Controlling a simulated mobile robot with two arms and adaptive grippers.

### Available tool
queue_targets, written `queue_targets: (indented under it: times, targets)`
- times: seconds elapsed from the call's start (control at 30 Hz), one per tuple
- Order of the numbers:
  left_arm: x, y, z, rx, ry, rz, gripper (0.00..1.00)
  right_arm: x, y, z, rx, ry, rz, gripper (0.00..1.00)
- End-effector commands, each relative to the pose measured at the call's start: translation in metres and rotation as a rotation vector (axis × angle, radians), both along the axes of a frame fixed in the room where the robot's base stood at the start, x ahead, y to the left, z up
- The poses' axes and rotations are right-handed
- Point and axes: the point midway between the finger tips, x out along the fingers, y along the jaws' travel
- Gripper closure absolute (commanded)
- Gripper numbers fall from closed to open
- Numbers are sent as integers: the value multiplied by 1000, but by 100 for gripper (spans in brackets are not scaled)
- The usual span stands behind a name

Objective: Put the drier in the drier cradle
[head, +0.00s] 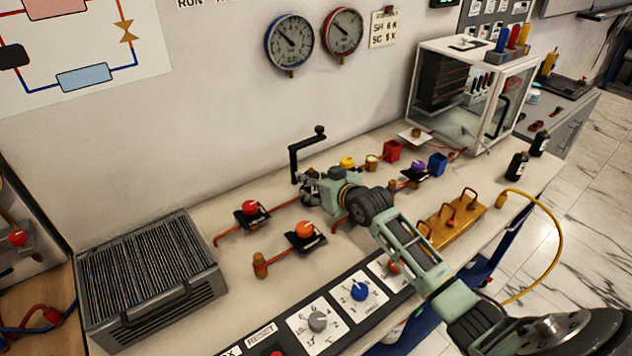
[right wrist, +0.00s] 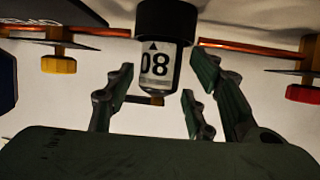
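My right gripper (head: 318,192) is low over the middle of the bench in the head view, beside the pipework. In the right wrist view its fingers (right wrist: 160,85) stand spread on either side of a small pale cylinder with a black upper part (right wrist: 158,66), marked "08" with an arrow. I cannot make out the drier cradle for certain. My left gripper is not in view.
Red (head: 250,208) and orange (head: 304,230) valve knobs stand left of the gripper. A finned metal unit (head: 150,280) fills the bench's left end. A brass manifold (head: 450,222) and a glass-sided cabinet (head: 470,95) are to the right.

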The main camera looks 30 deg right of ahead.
Motion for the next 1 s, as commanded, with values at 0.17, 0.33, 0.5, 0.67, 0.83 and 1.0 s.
queue_targets:
  times: [0.17,0.33,0.5,0.67,0.83,1.0]
  targets:
    - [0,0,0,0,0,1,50,0,0,0,0,0,0,45]
    - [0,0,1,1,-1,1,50,0,0,2,0,0,0,45]
    - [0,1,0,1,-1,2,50,-11,-1,5,0,1,0,45]
    - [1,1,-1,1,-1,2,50,-35,-2,15,-2,1,1,45]
    - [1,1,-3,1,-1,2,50,-65,-4,27,-2,1,1,45]
    - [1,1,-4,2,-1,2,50,-91,-5,38,-2,2,1,45]
